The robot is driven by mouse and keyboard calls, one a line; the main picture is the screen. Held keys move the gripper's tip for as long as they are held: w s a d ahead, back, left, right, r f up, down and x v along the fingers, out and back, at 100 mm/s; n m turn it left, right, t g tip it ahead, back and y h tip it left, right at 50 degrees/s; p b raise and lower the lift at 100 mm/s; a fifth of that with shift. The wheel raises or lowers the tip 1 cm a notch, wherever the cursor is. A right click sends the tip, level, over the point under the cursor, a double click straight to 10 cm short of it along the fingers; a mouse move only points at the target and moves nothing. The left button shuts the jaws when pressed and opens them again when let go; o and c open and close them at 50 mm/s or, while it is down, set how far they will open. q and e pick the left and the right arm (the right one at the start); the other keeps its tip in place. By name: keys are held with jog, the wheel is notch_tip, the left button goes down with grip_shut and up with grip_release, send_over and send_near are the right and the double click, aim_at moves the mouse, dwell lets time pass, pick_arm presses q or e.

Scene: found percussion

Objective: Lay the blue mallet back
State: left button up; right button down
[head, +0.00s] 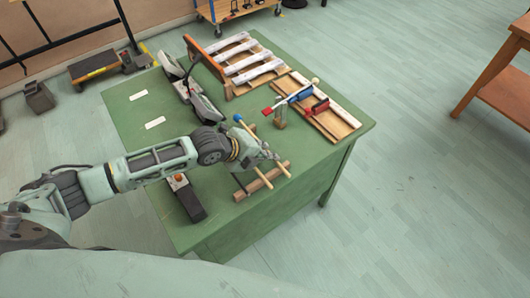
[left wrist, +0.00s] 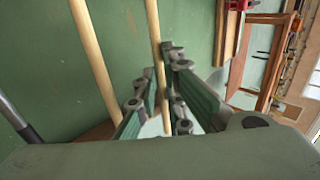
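The blue mallet has a small blue head (head: 237,117) and a pale wooden stick (head: 282,168), seen on both sides of my left gripper (head: 265,153) in the head view. The left gripper is over the near part of the table. In the left wrist view its fingers (left wrist: 164,78) close in on both sides of the stick (left wrist: 154,25). A second pale stick (left wrist: 95,55) runs beside it, apart from the fingers. A brown wooden bar (head: 260,182) lies under the stick ends; whether the mallet touches it is unclear. My right gripper is not in view.
The green table (head: 130,125) also holds a white-barred instrument (head: 250,63), a wooden board with red and blue blocks (head: 335,122), and a dark box with an orange-red button (head: 187,197). A wooden table (head: 505,85) stands at the right. Floor between is clear.

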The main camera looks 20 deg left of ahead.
pick_arm(q)
jog(key=o, duration=0.5)
jog(key=shift+c, duration=0.2)
jog(key=v, duration=1.2)
